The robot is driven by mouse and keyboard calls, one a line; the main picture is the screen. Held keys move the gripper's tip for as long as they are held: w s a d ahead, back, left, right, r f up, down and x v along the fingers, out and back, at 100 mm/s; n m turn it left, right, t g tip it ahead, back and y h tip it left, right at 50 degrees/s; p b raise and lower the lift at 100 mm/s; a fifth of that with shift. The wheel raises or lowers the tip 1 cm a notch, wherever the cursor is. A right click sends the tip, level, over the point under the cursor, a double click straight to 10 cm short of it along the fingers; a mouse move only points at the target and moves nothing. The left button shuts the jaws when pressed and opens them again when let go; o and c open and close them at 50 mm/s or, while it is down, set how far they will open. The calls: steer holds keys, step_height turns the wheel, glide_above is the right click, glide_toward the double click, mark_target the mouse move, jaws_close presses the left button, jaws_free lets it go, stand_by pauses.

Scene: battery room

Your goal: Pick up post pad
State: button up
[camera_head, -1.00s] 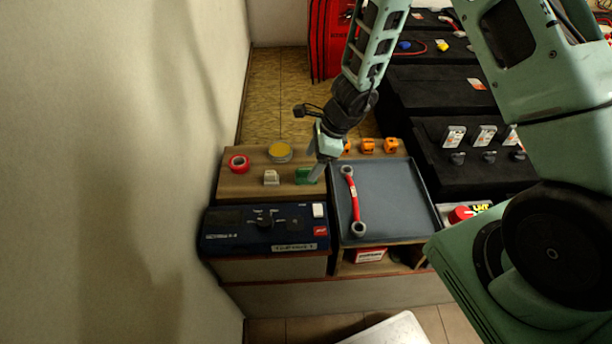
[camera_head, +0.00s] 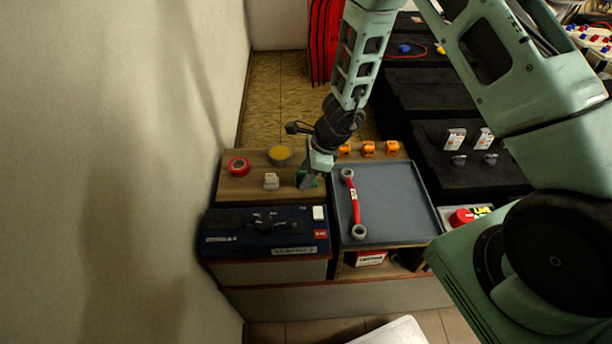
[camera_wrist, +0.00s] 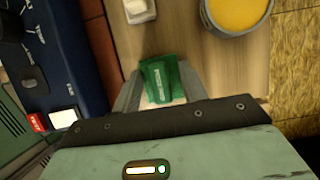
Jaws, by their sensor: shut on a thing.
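The post pad looks like a small green packet with pale printing; it shows in the wrist view (camera_wrist: 160,72) between my two fingers. In the head view the green packet (camera_head: 313,182) is on the wooden shelf top, partly hidden by my fingers. My gripper (camera_head: 305,183) points down at it from above. In the wrist view my gripper (camera_wrist: 162,92) is shut on the green packet, with a finger on each side. I cannot tell whether the packet still touches the wood.
A white block (camera_head: 271,181), red tape roll (camera_head: 238,166) and yellow-topped tin (camera_head: 280,155) stand to the left. Orange pieces (camera_head: 368,148) stand behind. A blue-grey tray (camera_head: 395,200) with a red-handled wrench (camera_head: 354,205) lies right. A blue device (camera_head: 265,232) sits in front.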

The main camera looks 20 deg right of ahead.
step_height(320, 180, up, 10)
steer(key=p, duration=0.3)
steer(key=shift+o, duration=0.3)
stand_by(0.4)
